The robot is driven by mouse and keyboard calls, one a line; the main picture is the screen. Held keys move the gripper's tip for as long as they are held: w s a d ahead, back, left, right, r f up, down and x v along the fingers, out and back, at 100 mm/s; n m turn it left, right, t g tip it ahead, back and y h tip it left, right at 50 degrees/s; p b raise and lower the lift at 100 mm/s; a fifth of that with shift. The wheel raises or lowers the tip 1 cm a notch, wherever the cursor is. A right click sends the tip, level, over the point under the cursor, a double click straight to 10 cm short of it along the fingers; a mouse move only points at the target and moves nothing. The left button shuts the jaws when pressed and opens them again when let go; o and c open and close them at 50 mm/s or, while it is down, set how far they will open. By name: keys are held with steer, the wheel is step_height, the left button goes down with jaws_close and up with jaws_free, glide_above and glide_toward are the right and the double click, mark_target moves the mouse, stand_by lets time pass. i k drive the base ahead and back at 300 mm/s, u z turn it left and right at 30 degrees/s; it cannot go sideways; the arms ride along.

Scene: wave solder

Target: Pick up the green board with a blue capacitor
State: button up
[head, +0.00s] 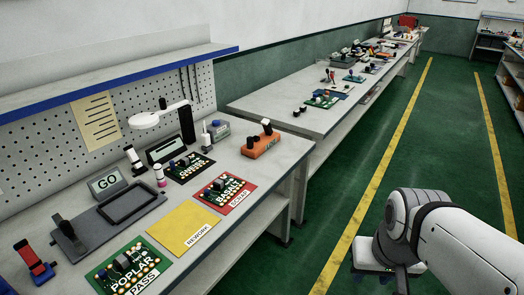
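Several boards show in the head view. On the far bench a small green board (321,102) lies near the front end, beside a dark blue patch, and another green board (354,78) lies farther back. On the near bench a green board marked POPLAR (122,268) lies on the PASS card, and a green board marked BASALT (222,191) lies on the red SCRAP card. A black board (188,167) lies behind them. My gripper (392,284) is at the lower right, over the floor, partly hidden and cut off.
The yellow REWORK card (188,227) is empty. An orange block (261,145) stands near the near bench's right end, and a grey fixture (109,222) at left. A pegboard backs this bench. The green aisle (420,130) between yellow lines is clear beyond my arm.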

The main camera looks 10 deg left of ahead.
mark_target(224, 188)
steer(key=u, duration=0.1)
steer(key=i, duration=0.7)
steer(key=u, duration=0.7)
steer(key=i, duration=0.85)
steer(key=u, duration=0.2)
